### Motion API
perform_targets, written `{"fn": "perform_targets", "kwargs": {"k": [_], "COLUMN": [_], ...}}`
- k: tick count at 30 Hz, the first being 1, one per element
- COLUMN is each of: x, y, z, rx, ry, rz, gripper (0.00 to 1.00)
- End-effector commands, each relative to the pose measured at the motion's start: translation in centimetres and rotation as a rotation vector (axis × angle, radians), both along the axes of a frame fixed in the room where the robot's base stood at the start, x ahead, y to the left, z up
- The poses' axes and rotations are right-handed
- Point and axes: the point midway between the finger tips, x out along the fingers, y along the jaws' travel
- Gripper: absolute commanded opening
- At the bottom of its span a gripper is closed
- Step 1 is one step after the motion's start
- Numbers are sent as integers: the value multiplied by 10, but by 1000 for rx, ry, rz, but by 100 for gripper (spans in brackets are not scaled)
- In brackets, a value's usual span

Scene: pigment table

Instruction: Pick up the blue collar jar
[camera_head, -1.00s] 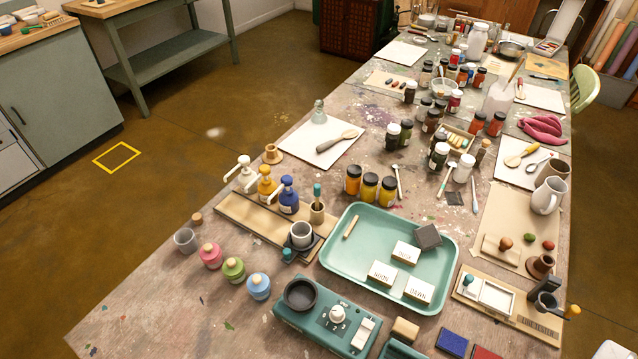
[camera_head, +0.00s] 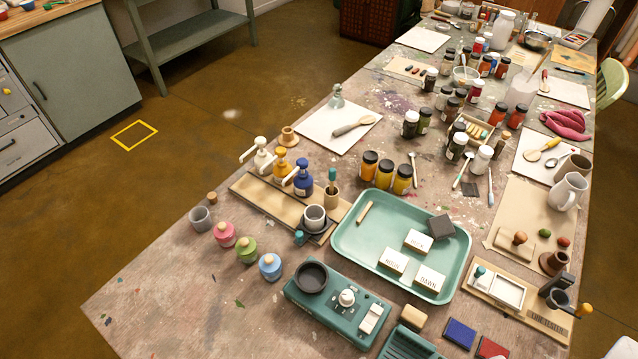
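Nothing covers the blue jar. My gripper is not in the frame.
A board with pump bottles (camera_head: 303,178) and a cup (camera_head: 314,217) lies behind the jars. A green tray (camera_head: 345,241) holds labelled blocks. A grey cup (camera_head: 201,219) stands left of the pink jar. The table's near left area is clear.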

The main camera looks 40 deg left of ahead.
Motion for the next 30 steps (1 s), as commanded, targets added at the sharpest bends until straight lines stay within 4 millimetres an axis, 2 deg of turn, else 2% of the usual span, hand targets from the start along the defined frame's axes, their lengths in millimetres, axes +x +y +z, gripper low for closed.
{"fn": "perform_targets", "kwargs": {"k": [5,21,28,30], "x": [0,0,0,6], "y": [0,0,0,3], "z": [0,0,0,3], "rx": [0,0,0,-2], "ry": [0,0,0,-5], "rz": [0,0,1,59], "gripper": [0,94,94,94]}}
